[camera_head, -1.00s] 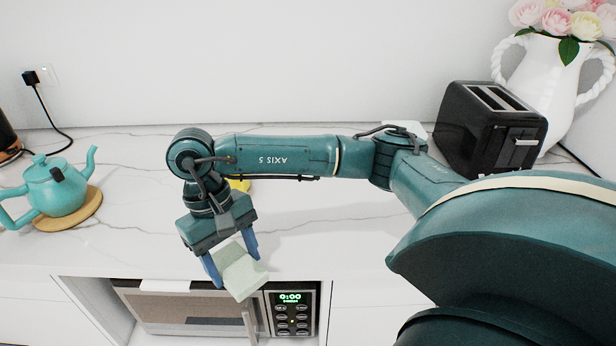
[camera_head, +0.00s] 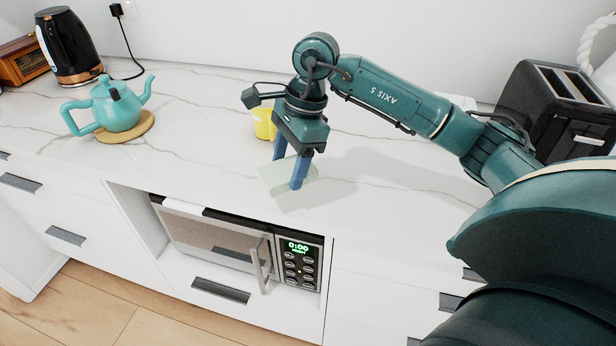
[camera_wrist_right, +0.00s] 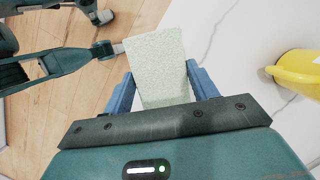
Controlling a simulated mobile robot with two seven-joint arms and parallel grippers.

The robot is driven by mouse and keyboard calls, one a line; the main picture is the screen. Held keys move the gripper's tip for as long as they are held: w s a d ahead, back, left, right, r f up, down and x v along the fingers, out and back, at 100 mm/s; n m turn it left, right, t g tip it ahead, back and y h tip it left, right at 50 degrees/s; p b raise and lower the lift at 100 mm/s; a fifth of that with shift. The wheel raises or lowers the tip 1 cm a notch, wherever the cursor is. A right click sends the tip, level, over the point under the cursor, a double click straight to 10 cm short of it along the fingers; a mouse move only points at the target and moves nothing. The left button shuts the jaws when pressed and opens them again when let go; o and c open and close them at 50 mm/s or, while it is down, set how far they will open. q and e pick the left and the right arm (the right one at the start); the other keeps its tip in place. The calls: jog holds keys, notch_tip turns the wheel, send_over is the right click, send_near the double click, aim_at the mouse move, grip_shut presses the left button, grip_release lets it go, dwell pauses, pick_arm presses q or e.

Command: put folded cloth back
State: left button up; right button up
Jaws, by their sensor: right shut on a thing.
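The folded cloth (camera_head: 276,182) is a flat, pale green block. My right gripper (camera_head: 289,172) is shut on it, with a blue finger on each side. In the head view the cloth shows against the front part of the white marble counter. Whether it touches the top I cannot tell. In the right wrist view the cloth (camera_wrist_right: 157,62) sticks out beyond the fingers, with wooden floor to its left and counter to its right.
A yellow mug (camera_head: 263,124) stands just behind my right gripper. A teal teapot (camera_head: 118,108) sits on a round wooden trivet at left. A black kettle (camera_head: 70,45) is farther back. A black toaster (camera_head: 560,105) stands at right. A microwave (camera_head: 215,235) sits in a niche below the counter.

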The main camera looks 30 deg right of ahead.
jog(key=w+d+r+m+t+h, duration=0.35)
jog(key=d+m, duration=0.25)
jog(key=m, duration=1.2)
jog(key=shift+g, duration=0.35)
jog(key=f, duration=0.5)
jog(key=shift+d, duration=0.3)
notch_tip(320, 180, down, 4)
jog(key=shift+f, duration=0.25)
pick_arm(q)
jog(key=shift+d, duration=0.1)
pick_arm(e)
jog(key=shift+w+f, duration=0.1)
jog(key=shift+f+b, duration=0.15)
jog(key=shift+b, duration=0.15)
jog(key=o, duration=1)
jog(key=shift+c, duration=0.2)
